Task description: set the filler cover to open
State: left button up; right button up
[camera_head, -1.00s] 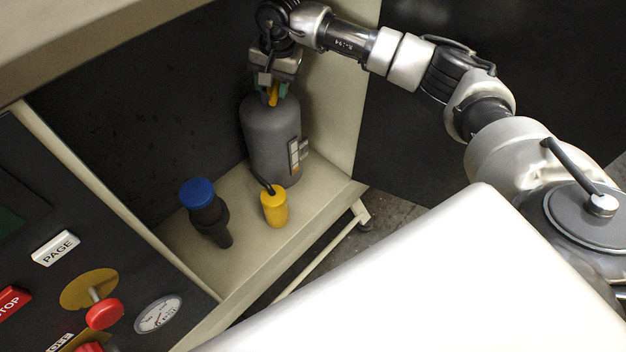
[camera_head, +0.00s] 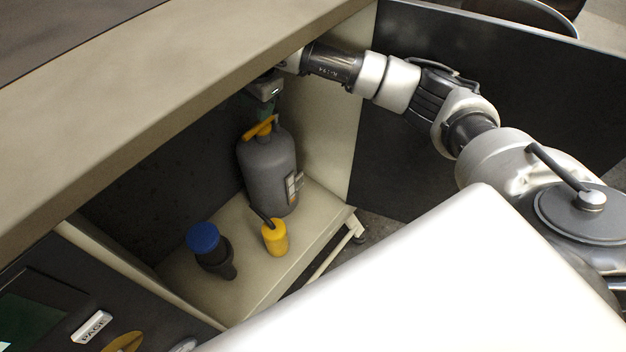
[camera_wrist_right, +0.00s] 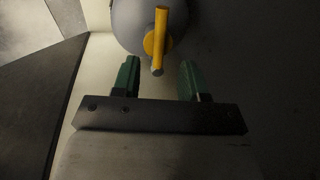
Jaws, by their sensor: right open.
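A grey bottle-shaped tank (camera_head: 268,170) stands upright in the cabinet, with a yellow lever (camera_head: 260,127) on its top. A black neck (camera_head: 215,257) with a blue cap (camera_head: 203,237) stands at the front left; the cap sits on it. No label shows which part is the filler cover. My right gripper (camera_head: 264,106) is above the yellow lever, partly in shadow. In the right wrist view its green fingers (camera_wrist_right: 160,76) are apart and empty, with the yellow lever (camera_wrist_right: 160,38) just ahead between their lines. My left gripper is not in view.
A yellow cylinder (camera_head: 275,238) stands on the cabinet floor (camera_head: 310,222) between tank and blue cap. A dark control panel (camera_head: 60,300) is at the lower left.

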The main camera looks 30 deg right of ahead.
jog(key=s+a+r+m+t+y, duration=0.1)
jog(key=s+a+m+y, duration=0.35)
jog(key=a+y, duration=0.4)
jog(key=s+a+r+m+t+y, duration=0.1)
jog(key=s+a+m+y, duration=0.2)
jog(key=a+m+y, duration=0.5)
jog(key=w+d+f+m+t+h+b, duration=0.1)
jog(key=d+f+m+t+h, duration=0.5)
jog(key=m, duration=0.8)
jog(key=d+f+m+t+h+b, duration=0.1)
jog(key=d+f+m+t+h, duration=0.5)
jog(key=m, duration=0.9)
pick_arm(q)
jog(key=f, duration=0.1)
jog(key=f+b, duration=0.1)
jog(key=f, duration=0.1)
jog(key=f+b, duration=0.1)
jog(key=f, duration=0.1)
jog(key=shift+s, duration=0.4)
pick_arm(e)
jog(key=s+d+f+m+g+h, duration=0.2)
jog(key=s+d+f+m+g, duration=0.1)
jog(key=f, duration=0.9)
jog(key=s+d+f+m+g+h, duration=0.3)
jog(key=s+f+m+g, duration=0.2)
jog(key=s+f, duration=0.5)
notch_tip(320, 180, down, 2)
jog(key=shift+d+f+m+h, duration=0.1)
jog(key=shift+d+m+h, duration=0.2)
jog(key=shift+m, duration=0.85)
